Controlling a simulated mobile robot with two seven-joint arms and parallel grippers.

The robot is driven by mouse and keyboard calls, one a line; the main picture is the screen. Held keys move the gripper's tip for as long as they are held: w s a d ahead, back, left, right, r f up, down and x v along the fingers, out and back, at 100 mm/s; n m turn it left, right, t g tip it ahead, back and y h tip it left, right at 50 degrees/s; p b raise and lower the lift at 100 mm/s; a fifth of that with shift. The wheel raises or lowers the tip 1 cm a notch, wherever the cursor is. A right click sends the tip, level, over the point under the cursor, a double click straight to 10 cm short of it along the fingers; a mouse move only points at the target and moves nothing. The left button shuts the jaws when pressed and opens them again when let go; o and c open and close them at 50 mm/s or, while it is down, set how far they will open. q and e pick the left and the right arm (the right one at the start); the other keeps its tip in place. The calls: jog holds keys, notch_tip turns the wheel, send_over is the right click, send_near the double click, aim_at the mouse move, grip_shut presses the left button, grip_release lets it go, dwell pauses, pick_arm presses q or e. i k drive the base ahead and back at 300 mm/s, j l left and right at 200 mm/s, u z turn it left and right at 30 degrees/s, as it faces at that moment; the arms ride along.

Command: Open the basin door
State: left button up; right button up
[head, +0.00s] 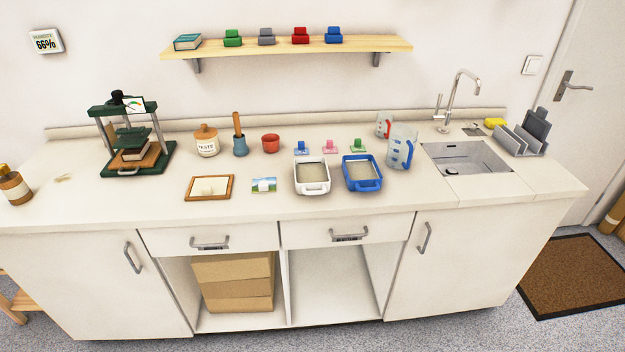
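The basin door (462,262) is the white cabinet door at the right end of the counter, below the sink. It looks shut and flush with the cabinet front. Its grey upright bar handle (424,238) sits near its upper left edge. The metal basin (478,158) is set into the worktop above it, with a chrome tap (455,100) behind. Neither of my grippers shows in the head view.
A drawer (347,232) is left of the basin door, above an open, empty bay (333,285). Another bay holds cardboard boxes (233,280). A brown doormat (575,275) lies on the floor at right. Trays and jugs stand on the worktop (90,205).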

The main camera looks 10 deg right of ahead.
aim_at(458, 259)
jog(key=z, duration=1.45)
